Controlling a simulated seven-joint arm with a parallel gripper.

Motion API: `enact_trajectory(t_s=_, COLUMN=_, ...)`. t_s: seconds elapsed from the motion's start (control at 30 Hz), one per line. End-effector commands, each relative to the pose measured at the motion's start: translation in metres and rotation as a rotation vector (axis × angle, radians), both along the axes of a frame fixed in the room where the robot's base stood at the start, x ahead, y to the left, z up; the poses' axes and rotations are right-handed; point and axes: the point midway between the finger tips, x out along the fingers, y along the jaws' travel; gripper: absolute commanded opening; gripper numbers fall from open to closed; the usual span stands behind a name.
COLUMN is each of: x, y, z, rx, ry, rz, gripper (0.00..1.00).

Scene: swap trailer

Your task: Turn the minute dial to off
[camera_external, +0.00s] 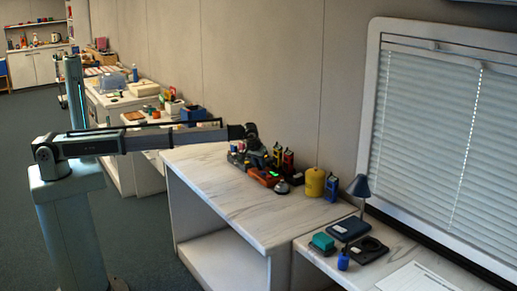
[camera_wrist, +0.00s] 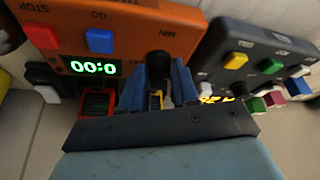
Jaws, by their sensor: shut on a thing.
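An orange timer (camera_wrist: 120,28) lies in the wrist view with its lettering upside down. It carries a red button (camera_wrist: 40,35) marked STOP, a blue button (camera_wrist: 99,40) marked GO and a lit green display (camera_wrist: 92,66) reading 00:0, its right end cut off or hidden. The black minute dial (camera_wrist: 159,58), marked MIN, sits between the blue fingers of my gripper (camera_wrist: 158,78), which is shut on it. The dial's pointer position cannot be made out. In the external view the orange timer (camera_external: 262,177) is on the white table, partly below my gripper (camera_external: 259,160).
A dark box (camera_wrist: 228,47) with several coloured buttons stands close right of the timer in the wrist view. In the external view, upright coloured devices (camera_external: 288,161), a small bell (camera_external: 282,187) and a yellow cylinder (camera_external: 315,182) are nearby. The table's left front (camera_external: 215,195) is clear.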

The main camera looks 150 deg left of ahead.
Motion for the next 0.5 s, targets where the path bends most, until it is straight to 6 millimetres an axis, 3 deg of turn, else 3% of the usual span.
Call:
enact_trajectory(t_s=0.17, x=0.0003, y=0.0004, z=0.0002, rx=0.001, ry=-0.001, rz=0.001, gripper=0.0)
enact_trajectory(t_s=0.2, x=0.0003, y=0.0004, z=0.0002, rx=0.001, ry=-0.001, rz=0.001, gripper=0.32)
enact_trajectory(t_s=0.4, x=0.0001, y=0.0003, z=0.0001, rx=0.0, ry=-0.001, rz=0.0, gripper=0.51)
enact_trajectory(t_s=0.5, x=0.0, y=0.0002, z=0.0001, rx=0.0, ry=-0.001, rz=0.0, gripper=0.53)
